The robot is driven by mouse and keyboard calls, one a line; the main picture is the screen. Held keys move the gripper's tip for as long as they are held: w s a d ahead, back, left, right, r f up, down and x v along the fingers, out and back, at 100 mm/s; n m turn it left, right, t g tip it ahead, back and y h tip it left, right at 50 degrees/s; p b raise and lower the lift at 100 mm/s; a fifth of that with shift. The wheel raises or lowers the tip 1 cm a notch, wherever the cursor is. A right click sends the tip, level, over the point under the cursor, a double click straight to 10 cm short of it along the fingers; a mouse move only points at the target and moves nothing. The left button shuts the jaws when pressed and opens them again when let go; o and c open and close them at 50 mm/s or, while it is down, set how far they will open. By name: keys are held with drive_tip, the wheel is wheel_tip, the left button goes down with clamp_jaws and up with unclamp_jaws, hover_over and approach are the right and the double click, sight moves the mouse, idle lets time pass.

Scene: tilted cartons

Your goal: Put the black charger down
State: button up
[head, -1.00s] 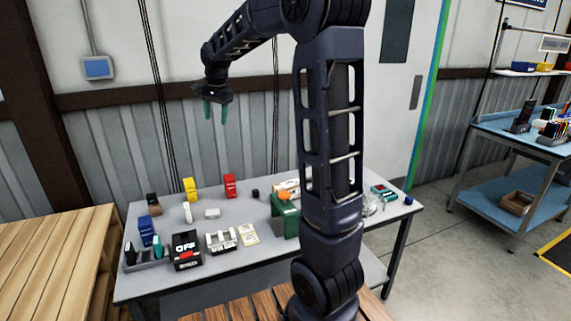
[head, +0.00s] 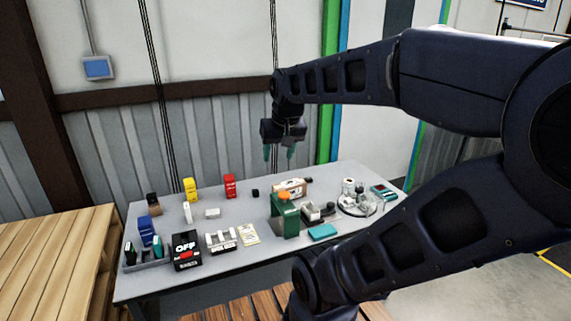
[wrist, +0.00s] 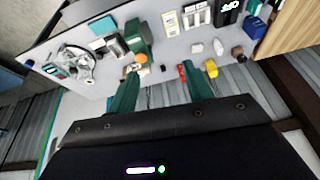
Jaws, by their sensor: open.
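A small black block (head: 255,193), which looks like the black charger, rests on the grey table (head: 165,264) between the red carton and the light-brown box. It seems to show as a small dark spot between my fingers in the wrist view, too small to be sure. My gripper (head: 279,153) hangs above the back of the table, fingers pointing down, apart from everything on it. In the wrist view my gripper (wrist: 161,85) is open, its two green fingers wide apart with nothing held between them.
Red (head: 230,186) and yellow (head: 190,189) cartons stand at the back. A black OFF box (head: 186,250) is at the front left.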

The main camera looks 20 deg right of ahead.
drive_tip(key=s, duration=0.1)
drive_tip(key=s+f, duration=0.1)
drive_tip(key=s+f+n, duration=0.1)
drive_tip(key=shift+s+d, duration=0.15)
drive_tip(key=shift+d, duration=0.2)
idle(0.9)
